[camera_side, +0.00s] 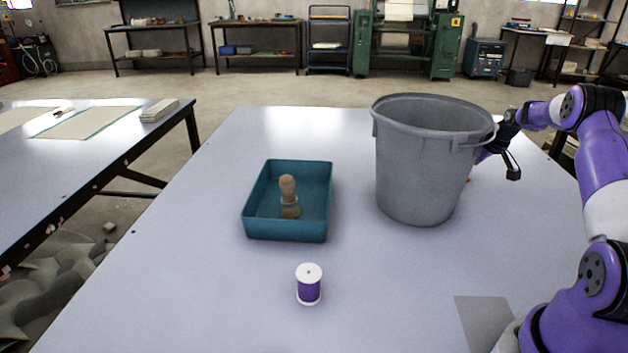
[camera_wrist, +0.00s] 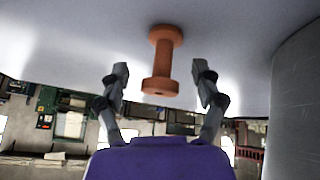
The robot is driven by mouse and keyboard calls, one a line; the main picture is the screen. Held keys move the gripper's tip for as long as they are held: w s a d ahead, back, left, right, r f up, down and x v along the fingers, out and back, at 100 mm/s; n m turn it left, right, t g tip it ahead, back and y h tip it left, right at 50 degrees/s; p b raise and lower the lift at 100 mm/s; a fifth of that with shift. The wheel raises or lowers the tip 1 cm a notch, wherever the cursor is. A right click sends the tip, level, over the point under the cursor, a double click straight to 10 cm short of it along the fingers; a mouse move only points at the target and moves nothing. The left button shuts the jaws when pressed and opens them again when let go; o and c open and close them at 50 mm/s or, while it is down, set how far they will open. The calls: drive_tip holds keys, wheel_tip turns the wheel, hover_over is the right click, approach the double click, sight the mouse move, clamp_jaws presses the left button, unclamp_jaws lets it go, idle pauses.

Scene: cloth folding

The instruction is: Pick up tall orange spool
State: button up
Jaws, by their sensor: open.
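The tall orange spool (camera_wrist: 162,60) shows in the wrist view, with a narrow waist and wide flanges at both ends. My gripper (camera_wrist: 158,72) is open, with one finger on each side of the spool's near end. A gap shows between each finger and the spool, so it is not gripped. In the side view my gripper (camera_side: 499,163) is low behind the right side of the grey bucket, which partly hides it. There the spool is almost wholly hidden behind the bucket.
The large grey bucket (camera_side: 415,165) stands close beside my gripper; it also fills the right edge of the wrist view (camera_wrist: 296,110). A teal tray (camera_side: 262,229) holds a wooden-handled brush (camera_side: 288,190). A purple-and-white spool (camera_side: 309,288) stands nearer the front. The table's (camera_side: 190,270) left side is clear.

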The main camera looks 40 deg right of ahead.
drive_tip(key=shift+w+d+f, duration=0.1)
drive_tip(key=shift+w+f, duration=0.05)
drive_tip(key=shift+f, duration=0.15)
drive_tip(key=c, duration=1.1)
drive_tip(key=shift+c, duration=0.2)
